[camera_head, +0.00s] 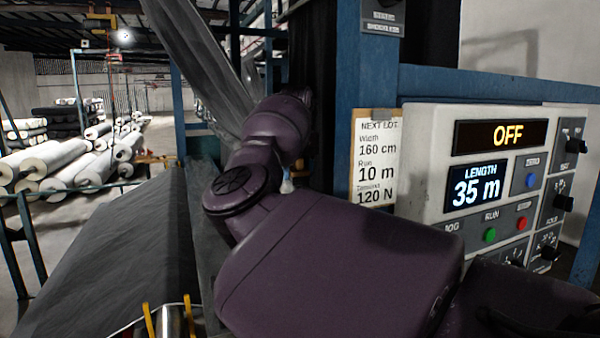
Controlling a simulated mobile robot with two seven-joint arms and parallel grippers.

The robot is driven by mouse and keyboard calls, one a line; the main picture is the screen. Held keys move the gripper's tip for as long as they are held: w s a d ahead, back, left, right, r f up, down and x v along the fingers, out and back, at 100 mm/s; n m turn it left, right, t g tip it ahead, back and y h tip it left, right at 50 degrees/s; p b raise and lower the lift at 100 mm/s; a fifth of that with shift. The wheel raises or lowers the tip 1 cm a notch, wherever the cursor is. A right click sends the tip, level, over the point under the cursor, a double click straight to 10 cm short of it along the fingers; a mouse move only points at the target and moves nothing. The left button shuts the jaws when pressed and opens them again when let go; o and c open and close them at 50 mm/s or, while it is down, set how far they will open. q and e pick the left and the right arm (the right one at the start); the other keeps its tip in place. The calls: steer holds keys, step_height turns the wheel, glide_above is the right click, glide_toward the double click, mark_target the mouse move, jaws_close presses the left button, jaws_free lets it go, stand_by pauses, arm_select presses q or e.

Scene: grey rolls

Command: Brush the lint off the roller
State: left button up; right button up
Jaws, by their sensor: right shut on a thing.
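My right arm comes in from the lower right and reaches up and away into the machine. Its dark purple links cover the middle of the view. My right gripper (298,97) is at the far end of the arm, by the hanging grey web, and its fingers are mostly hidden. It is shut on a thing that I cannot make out. A small pale tip (287,185) shows below the wrist; I cannot tell what it belongs to. The roller and any lint on it cannot be made out behind my arm. My left gripper is not in view.
A translucent grey web (200,55) hangs from above. A wide grey sheet (110,255) slopes at left. A blue post (350,90), a lot card (376,165) and a control panel (440,125) reading OFF and 35 m stand at right. Yellow prongs (188,318) rise at the bottom.

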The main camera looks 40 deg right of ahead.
steer(key=shift+w+d+r, duration=0.1)
steer(key=shift+w+d, duration=0.2)
steer(key=shift+w, duration=0.6)
steer(key=shift+w+d, duration=0.3)
steer(key=shift+w, duration=0.55)
steer(key=shift+r, duration=0.1)
steer(key=shift+s+a, duration=0.2)
steer(key=shift+s, duration=0.25)
steer(key=shift+s+a+r, duration=0.1)
steer(key=shift+s+a, duration=0.05)
steer(key=shift+s, duration=0.3)
steer(key=shift+s+a+r, duration=0.1)
steer(key=shift+s+a, duration=0.05)
steer(key=shift+s, duration=0.25)
steer(key=shift+s+a+f, duration=0.2)
steer(key=shift+s+a, duration=0.3)
steer(key=shift+s, duration=1)
steer(key=shift+s+a+f, duration=0.15)
steer(key=shift+s+a, duration=0.3)
steer(key=shift+s, duration=1.1)
steer(key=shift+s+a+f, duration=0.2)
steer(key=shift+s+a, duration=0.3)
steer(key=shift+s, duration=1)
steer(key=shift+s+a+f, duration=0.1)
steer(key=shift+s, duration=0.25)
steer(key=shift+c, duration=0.4)
